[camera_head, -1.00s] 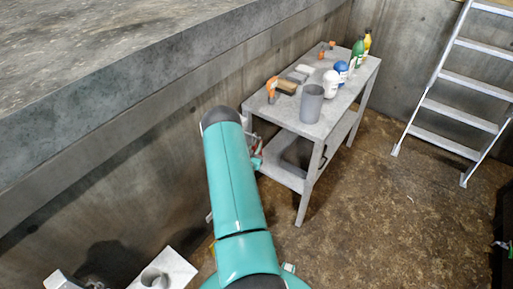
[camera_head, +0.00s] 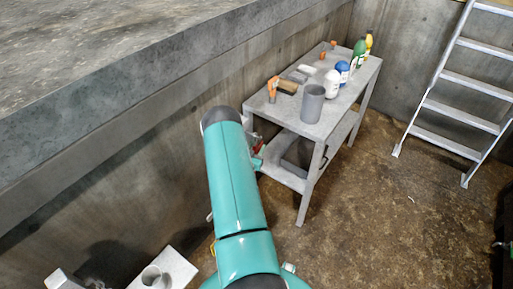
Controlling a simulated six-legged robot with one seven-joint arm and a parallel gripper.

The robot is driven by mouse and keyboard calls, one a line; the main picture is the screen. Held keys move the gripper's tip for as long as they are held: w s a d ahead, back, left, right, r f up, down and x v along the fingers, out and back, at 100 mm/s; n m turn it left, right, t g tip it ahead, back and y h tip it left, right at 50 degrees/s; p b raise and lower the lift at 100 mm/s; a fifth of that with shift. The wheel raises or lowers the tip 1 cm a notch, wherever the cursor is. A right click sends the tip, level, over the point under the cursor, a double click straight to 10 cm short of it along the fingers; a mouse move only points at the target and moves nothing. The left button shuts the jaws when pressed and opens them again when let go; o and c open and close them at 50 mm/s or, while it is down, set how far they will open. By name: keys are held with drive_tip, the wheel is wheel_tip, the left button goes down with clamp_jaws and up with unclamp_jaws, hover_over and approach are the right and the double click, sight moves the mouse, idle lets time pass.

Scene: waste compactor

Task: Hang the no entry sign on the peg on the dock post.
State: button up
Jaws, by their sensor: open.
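My teal arm rises from the bottom of the head view, and its far end hides what lies behind it. My gripper cannot be made out; it is not in view. A small red and white bit (camera_head: 258,146) shows just right of my upper arm, in front of the bench's lower shelf. It is too small and too covered to tell whether it is part of the no entry sign. The dock post and its peg cannot be made out in this view.
A grey two-level bench (camera_head: 334,128) stands against the concrete wall, holding a grey cup (camera_head: 312,104), a brush (camera_head: 287,87), several bottles and orange-handled tools. A ladder (camera_head: 452,92) leans at the right. A raised concrete ledge (camera_head: 130,95) runs along the left.

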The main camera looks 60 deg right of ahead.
drive_tip(key=s+a, duration=0.1)
drive_tip(key=a, duration=1.2)
drive_tip(key=shift+a, duration=0.2)
drive_tip(key=shift+s+r, duration=0.1)
